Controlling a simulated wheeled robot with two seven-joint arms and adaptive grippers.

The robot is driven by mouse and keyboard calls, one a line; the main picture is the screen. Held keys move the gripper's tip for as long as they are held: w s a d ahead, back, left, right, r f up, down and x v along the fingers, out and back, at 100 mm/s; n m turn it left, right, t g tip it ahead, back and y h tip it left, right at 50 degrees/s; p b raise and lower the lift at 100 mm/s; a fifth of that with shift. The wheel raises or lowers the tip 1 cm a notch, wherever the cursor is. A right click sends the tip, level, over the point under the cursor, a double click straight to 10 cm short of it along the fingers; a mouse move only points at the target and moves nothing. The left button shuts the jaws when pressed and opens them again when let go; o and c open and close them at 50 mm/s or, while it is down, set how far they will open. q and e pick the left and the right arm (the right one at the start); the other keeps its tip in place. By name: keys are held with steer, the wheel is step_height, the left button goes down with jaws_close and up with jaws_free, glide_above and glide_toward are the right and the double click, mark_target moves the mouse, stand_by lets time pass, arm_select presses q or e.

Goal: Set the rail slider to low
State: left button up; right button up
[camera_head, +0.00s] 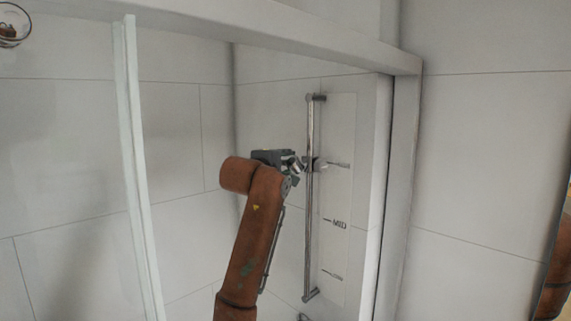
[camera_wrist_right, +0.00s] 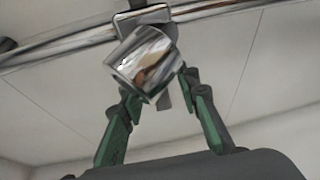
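In the head view a chrome vertical rail (camera_head: 310,215) is fixed to the shower wall. Its slider (camera_head: 315,164) sits on the upper part, level with the top mark (camera_head: 337,164) and above the MID mark (camera_head: 336,224). My right gripper (camera_head: 299,164) is at the slider's left side. In the right wrist view the slider's chrome knob (camera_wrist_right: 147,62) lies at the ends of my green-padded fingers (camera_wrist_right: 158,92). The fingers are apart, and the knob partly hides their tips, so I cannot tell whether they press on it. My left gripper is not in view.
The lowest mark (camera_head: 332,275) is near the rail's bottom end. A pale upright post (camera_head: 135,150) stands to the left and a frame post (camera_head: 401,170) to the right. The wall beside the rail is clear.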

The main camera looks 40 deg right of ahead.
steer(key=shift+s+d, duration=0.1)
jaws_close()
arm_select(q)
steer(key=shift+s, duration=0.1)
